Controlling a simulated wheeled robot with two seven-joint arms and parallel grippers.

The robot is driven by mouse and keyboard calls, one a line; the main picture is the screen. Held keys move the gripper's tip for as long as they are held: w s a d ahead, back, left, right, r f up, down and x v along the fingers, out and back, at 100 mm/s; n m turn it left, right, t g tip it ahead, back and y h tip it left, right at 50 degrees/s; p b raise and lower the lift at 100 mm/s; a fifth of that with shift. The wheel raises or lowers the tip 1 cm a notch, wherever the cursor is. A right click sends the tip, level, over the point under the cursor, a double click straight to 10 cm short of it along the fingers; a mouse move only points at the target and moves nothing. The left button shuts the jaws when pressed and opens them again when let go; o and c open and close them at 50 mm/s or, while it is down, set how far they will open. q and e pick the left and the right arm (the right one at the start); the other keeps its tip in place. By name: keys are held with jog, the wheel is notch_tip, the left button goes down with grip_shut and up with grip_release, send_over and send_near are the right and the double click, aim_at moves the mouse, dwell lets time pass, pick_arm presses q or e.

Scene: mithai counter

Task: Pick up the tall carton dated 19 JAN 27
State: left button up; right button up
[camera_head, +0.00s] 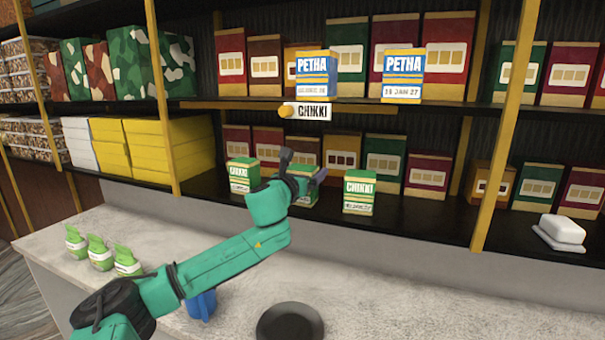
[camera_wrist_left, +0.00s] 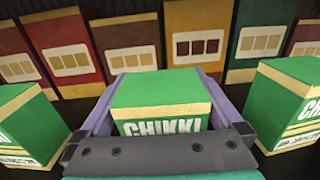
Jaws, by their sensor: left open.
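Two tall blue, white and yellow PETHA cartons stand on the upper shelf. The right PETHA carton (camera_head: 403,76) has a date that seems to read 19 JAN 27; the date on the left PETHA carton (camera_head: 316,75) is too blurred to read. My left gripper (camera_head: 308,172) is on the lower shelf, open, with its fingers on either side of the middle green CHIKKI carton (camera_wrist_left: 160,98). In the head view my gripper hides much of that carton. Other CHIKKI cartons stand at left (camera_head: 243,176) and right (camera_head: 359,192). My right gripper is out of view.
A CHIKKI tag with a yellow knob (camera_head: 304,111) sits on the rail below the upper shelf. Wooden posts (camera_head: 505,120) divide the shelves. A white dish (camera_head: 561,232) is at right. A black round plate (camera_head: 290,321), a blue object (camera_head: 202,305) and green packets (camera_head: 100,252) are on the counter.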

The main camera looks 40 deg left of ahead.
pick_arm(q)
jog(key=shift+w, duration=0.2)
jog(key=shift+s, duration=0.15)
jog(key=shift+c, duration=0.6)
jog(key=c, duration=1.2)
jog(key=shift+c, duration=0.2)
jog(key=shift+r, duration=0.2)
